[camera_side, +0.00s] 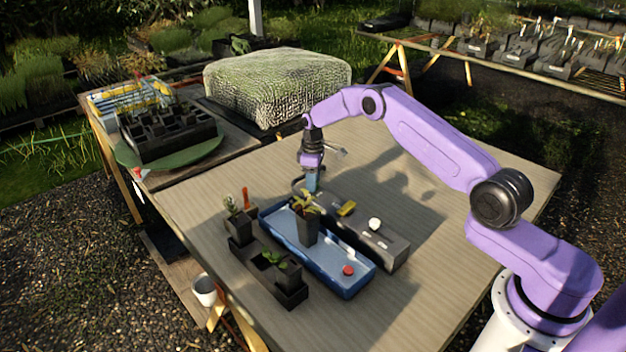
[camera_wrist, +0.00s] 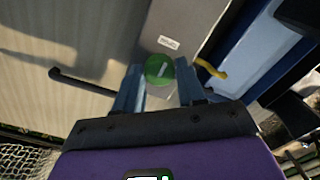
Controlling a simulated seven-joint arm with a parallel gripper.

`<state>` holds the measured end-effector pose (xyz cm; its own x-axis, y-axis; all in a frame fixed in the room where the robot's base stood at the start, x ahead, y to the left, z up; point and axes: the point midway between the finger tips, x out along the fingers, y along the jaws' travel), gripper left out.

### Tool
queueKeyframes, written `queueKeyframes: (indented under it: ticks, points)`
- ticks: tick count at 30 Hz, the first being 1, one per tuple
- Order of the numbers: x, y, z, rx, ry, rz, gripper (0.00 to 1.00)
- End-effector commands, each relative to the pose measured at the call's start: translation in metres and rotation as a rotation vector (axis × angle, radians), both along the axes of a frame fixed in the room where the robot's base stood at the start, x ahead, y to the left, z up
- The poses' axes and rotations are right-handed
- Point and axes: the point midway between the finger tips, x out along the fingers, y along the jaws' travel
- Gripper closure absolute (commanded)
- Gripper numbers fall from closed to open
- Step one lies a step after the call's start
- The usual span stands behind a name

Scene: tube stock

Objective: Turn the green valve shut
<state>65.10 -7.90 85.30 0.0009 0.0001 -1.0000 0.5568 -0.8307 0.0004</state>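The green valve (camera_wrist: 159,70) is a round green knob with a pale bar across its top, seen in the wrist view at the end of the grey box (camera_side: 393,251). Its label (camera_wrist: 168,43) is too small to read. My gripper (camera_wrist: 158,84) is open, with one blue finger on each side of the knob; narrow gaps seem to show, but I cannot tell about contact. In the side view my gripper (camera_side: 312,181) points down at the far end of the box, and the green knob is hidden there.
A yellow lever (camera_side: 347,208) and a white knob (camera_side: 375,224) sit on the grey box. Black pots (camera_side: 268,262) stand left. The right tabletop (camera_side: 440,190) is clear.

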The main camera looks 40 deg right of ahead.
Motion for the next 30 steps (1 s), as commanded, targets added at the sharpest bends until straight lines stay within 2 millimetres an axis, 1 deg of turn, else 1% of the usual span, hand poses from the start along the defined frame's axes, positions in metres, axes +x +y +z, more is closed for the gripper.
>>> queueKeyframes:
  ticks: [1, 2, 3, 11, 17, 23, 30]
  points:
    - [-0.0001, -0.0001, 0.0001, 0.000, 0.000, 0.000, 0.78]
    - [-0.0001, -0.0001, 0.0001, 0.000, 0.000, 0.000, 0.88]
    - [-0.0001, -0.0001, 0.0001, 0.000, 0.000, 0.000, 0.95]
    - [-0.0001, 0.0000, 0.0002, -0.001, 0.001, -0.016, 0.95]
    - [0.0000, 0.0001, 0.0002, 0.000, 0.001, -0.094, 0.95]
    - [0.0001, -0.0004, 0.0002, 0.000, 0.001, -0.244, 0.95]
    - [0.0001, -0.0004, 0.0002, -0.001, 0.002, -0.470, 0.95]
